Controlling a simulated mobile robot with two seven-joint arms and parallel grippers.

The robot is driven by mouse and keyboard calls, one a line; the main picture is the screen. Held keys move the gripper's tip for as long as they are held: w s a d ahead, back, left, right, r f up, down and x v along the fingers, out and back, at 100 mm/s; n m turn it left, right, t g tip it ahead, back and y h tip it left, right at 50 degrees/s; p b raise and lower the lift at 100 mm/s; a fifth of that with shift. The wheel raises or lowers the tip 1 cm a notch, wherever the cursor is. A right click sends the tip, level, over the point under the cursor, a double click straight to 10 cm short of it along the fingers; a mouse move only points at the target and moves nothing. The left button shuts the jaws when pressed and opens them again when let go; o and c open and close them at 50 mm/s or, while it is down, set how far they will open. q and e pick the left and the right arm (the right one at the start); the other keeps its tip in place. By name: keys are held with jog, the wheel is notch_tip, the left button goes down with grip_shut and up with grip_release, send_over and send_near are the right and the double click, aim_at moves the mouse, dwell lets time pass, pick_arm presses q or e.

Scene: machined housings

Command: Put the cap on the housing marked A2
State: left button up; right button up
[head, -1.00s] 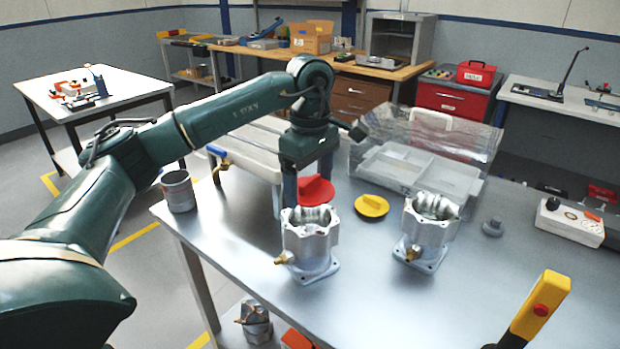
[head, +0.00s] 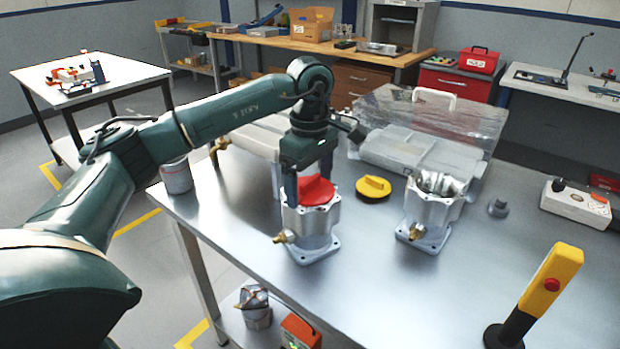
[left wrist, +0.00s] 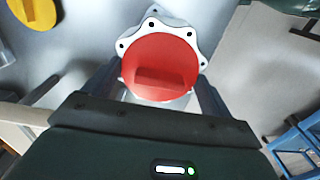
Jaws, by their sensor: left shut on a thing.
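My left gripper (head: 309,192) is shut on a red cap (head: 316,188) with a raised grip bar. The cap is at the open top of the left metal housing (head: 311,224), which has a brass fitting. In the left wrist view the red cap (left wrist: 160,68) is between the fingers, and the housing's scalloped flange (left wrist: 128,34) shows past its far edge; I cannot tell whether it is fully seated. A second, similar housing (head: 429,212) stands to the right, open on top. No A2 mark is readable on either. My right gripper is not in view.
A yellow cap (head: 374,188) lies behind, between the housings. A small grey part (head: 497,208) lies at right; a yellow-black post with a red button (head: 537,293) stands front right. The table's front middle is clear.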

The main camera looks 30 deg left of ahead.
pick_arm(q)
jog(key=o, duration=0.8)
jog(key=shift+o, duration=0.2)
notch_tip(320, 180, up, 13)
jog(key=p, duration=0.1)
dwell(0.4)
